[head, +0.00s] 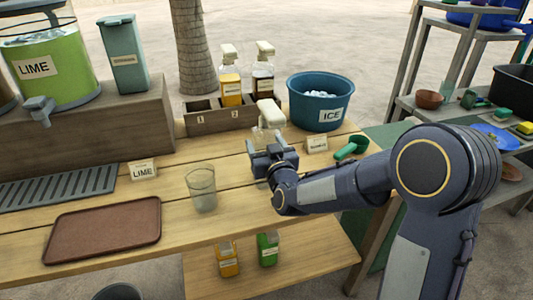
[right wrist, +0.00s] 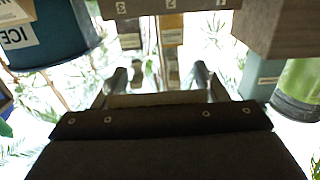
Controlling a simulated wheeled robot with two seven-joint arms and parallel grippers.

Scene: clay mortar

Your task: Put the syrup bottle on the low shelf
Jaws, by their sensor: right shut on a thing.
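A clear pump bottle with a white head (head: 268,112) stands upright at the front of the wooden counter's back half. My right gripper (head: 272,158) is shut on this bottle, hiding its lower middle; whether its base touches the counter I cannot tell. In the right wrist view the gripper (right wrist: 160,85) has its two fingers apart around it, and the bottle itself is hard to make out. The low shelf (head: 310,262) lies under the counter and carries an orange bottle (head: 228,260) and a green bottle (head: 268,248). My left gripper is not in view.
A glass (head: 202,190), a brown tray (head: 105,226) and a LIME card (head: 143,171) are on the counter. A numbered wooden rack (head: 215,119), two pump bottles and a blue ICE tub (head: 325,98) stand behind. A green scoop (head: 352,148) lies right. The low shelf's right part is clear.

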